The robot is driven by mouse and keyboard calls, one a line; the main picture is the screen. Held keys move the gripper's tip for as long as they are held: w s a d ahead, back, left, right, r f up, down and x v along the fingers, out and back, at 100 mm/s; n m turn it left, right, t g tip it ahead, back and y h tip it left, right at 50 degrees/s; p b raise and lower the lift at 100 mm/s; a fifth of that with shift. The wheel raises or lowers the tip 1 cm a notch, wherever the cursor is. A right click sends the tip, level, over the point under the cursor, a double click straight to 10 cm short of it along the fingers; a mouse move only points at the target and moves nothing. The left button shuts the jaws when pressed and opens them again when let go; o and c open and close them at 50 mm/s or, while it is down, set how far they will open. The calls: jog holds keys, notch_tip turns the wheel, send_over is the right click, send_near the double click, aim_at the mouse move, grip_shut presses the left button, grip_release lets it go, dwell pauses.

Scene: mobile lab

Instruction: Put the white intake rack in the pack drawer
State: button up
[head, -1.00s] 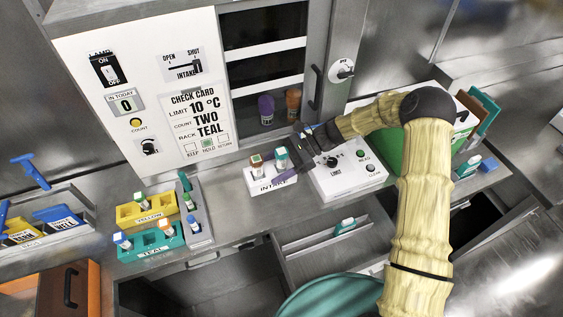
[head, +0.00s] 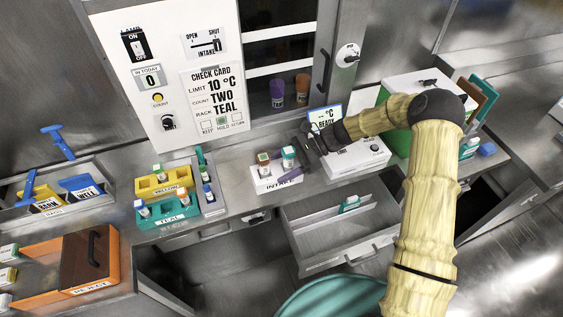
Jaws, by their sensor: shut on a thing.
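The white intake rack (head: 264,184) is at the middle of the counter, near its front edge, with red-brown-capped and teal-capped vials standing in it. My gripper (head: 299,170) is at the rack's right end, shut on it; its fingers are partly hidden. I cannot tell whether the rack touches the counter or hangs just above it. An open drawer (head: 318,243) sticks out below the counter, to the right of and nearer than the rack. It has dividers and a teal-capped vial (head: 350,203) inside. Its front label is too small to read.
A white control box (head: 352,160) with a small screen stands right of the rack. A yellow rack (head: 150,182) and a teal rack (head: 168,218) stand at left. An orange box (head: 92,262) is at lower left. The drawer's front part is largely free.

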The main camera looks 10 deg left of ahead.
aim_at(295, 180)
jog(key=shift+s+d+f, duration=0.1)
jog(key=shift+d+f, duration=0.1)
jog(key=shift+f, duration=0.25)
jog(key=d+f+m+t, duration=0.1)
jog(key=f, duration=0.1)
jog(key=w+d+f+m+t+y, duration=0.1)
jog(key=f, duration=0.1)
jog(key=d+f+m+t, duration=0.1)
jog(key=f, duration=0.2)
jog(key=shift+w+d+f+y, duration=0.1)
jog(key=shift+w+d+y, duration=0.1)
jog(key=shift+d+y, duration=0.1)
jog(key=w+d+f+m+t+h, duration=0.2)
jog(key=w+d+f+m+t, duration=0.1)
jog(key=d+f+m+t, duration=0.75)
jog(key=d+r+m+t+h, duration=0.7)
jog(key=d+r+m+h, duration=0.4)
jog(key=d, duration=0.1)
notch_tip(295, 180, down, 10)
jog(key=b, duration=1)
jog(key=shift+w, duration=0.35)
